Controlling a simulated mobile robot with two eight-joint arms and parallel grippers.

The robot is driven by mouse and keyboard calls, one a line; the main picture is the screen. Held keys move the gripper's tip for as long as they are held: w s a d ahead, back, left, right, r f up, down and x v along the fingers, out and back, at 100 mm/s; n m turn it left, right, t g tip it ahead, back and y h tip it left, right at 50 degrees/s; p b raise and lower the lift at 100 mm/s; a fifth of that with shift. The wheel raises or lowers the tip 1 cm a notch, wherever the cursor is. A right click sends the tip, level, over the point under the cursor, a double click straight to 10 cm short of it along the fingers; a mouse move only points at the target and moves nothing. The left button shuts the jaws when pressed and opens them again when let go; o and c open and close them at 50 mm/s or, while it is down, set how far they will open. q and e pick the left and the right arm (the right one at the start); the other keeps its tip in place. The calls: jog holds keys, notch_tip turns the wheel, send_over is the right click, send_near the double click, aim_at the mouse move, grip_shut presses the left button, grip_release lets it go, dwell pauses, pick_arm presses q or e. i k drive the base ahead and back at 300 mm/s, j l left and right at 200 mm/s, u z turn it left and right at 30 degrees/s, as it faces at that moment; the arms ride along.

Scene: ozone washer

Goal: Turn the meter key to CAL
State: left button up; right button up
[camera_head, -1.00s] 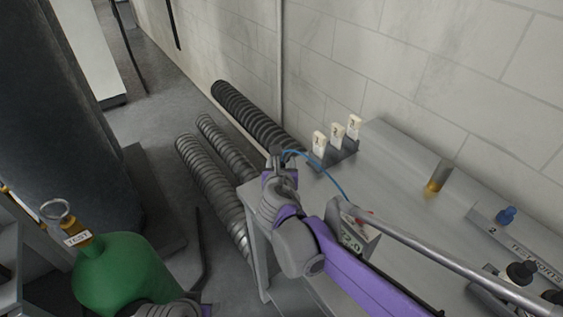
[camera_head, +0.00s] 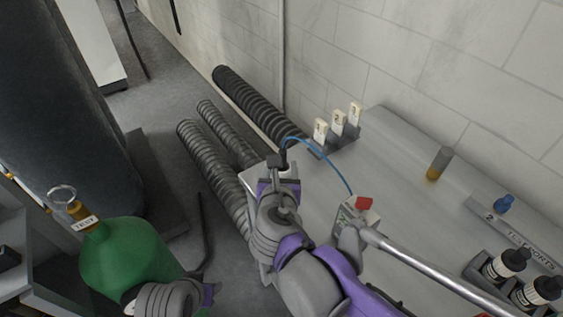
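The meter (camera_head: 343,217) is a small pale box on the grey bench, partly hidden by a grey rod end. A red part (camera_head: 364,203) shows on its top; I cannot tell whether this is the key, and CAL cannot be read. A blue cable (camera_head: 325,158) arches from beside the meter to a dark probe-like piece (camera_head: 283,158). My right gripper (camera_head: 279,178), left of the meter, appears shut on that dark piece at the bench's left end. My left arm's end (camera_head: 182,299) is low beside the green cylinder; its fingers are not clear.
The green cylinder (camera_head: 130,262) has a brass neck tagged TEST. Ribbed hoses (camera_head: 258,108) lie left of the bench (camera_head: 400,160). A rack with white tags (camera_head: 338,125), an amber vial (camera_head: 439,163) and dropper bottles (camera_head: 505,265) stand on it. A silver rod (camera_head: 440,275) crosses the right front.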

aim_at(362, 203)
jog(key=k, duration=1)
